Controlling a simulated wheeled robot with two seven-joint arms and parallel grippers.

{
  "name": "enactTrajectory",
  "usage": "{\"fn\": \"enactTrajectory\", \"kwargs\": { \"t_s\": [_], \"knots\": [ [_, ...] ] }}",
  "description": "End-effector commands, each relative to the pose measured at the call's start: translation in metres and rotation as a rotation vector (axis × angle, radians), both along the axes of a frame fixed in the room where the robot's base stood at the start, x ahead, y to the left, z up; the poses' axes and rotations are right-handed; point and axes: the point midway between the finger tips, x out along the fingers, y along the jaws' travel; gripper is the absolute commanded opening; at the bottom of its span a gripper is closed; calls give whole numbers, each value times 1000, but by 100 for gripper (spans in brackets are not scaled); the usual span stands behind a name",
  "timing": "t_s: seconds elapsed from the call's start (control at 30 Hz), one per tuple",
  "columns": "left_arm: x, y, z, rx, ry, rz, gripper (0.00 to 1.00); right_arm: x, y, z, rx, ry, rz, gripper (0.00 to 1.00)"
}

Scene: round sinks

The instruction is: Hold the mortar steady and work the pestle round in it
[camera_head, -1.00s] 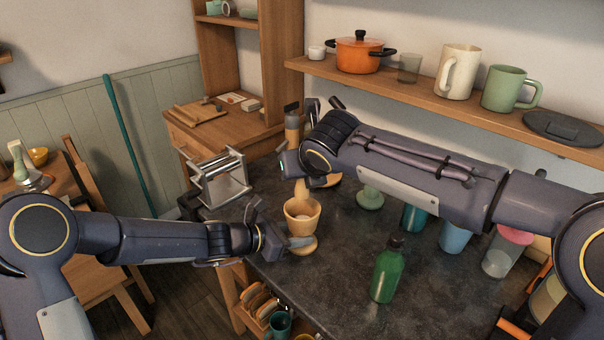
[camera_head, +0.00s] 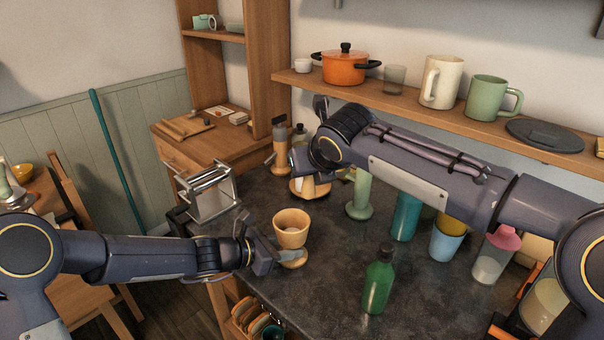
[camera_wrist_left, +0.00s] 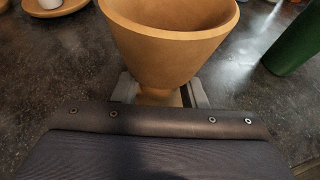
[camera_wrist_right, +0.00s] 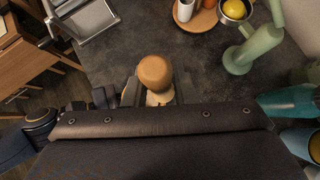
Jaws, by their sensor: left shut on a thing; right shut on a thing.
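The wooden mortar (camera_head: 291,226), a goblet-like cup on a round foot, stands upright on the dark counter. My left gripper (camera_head: 280,256) comes in low from the left and is shut on its narrow stem, below the bowl; the left wrist view shows the mortar (camera_wrist_left: 170,45) close up between the fingers. My right gripper (camera_head: 302,162) is above and behind the mortar, shut on the wooden pestle. The pestle's round knob (camera_wrist_right: 155,72) shows in the right wrist view. In the head view the pestle is mostly hidden or blends with the tray behind; the mortar's mouth looks clear.
A green bottle (camera_head: 378,285) stands right of the mortar. A pale green vase-like piece (camera_head: 360,198), a teal cup (camera_head: 406,217) and a blue cup (camera_head: 446,243) stand under my right arm. A metal pasta machine (camera_head: 209,192) is at the left edge. Counter between mortar and bottle is clear.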

Motion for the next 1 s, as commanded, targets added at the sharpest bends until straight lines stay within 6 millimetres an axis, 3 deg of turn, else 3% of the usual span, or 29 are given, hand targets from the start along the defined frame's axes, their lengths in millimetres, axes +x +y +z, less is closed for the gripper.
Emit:
{"fn": "enactTrajectory", "kwargs": {
  "t_s": [0.5, 0.83, 0.87, 1.0],
  "knots": [
    [0, 2, -4, 7, 6, 4, 9, 10, -24, 15, 1, -2, -1, 1],
    [0, 2, -4, 6, 6, 4, 9, 11, -26, 16, 1, -2, 1, 1],
    [0, 2, -3, 5, 5, 4, 41, 11, -26, 17, 1, -2, 1, 1],
    [0, 1, -2, 4, 4, 3, 59, 11, -26, 17, 0, -2, 1, 1]
  ]
}}
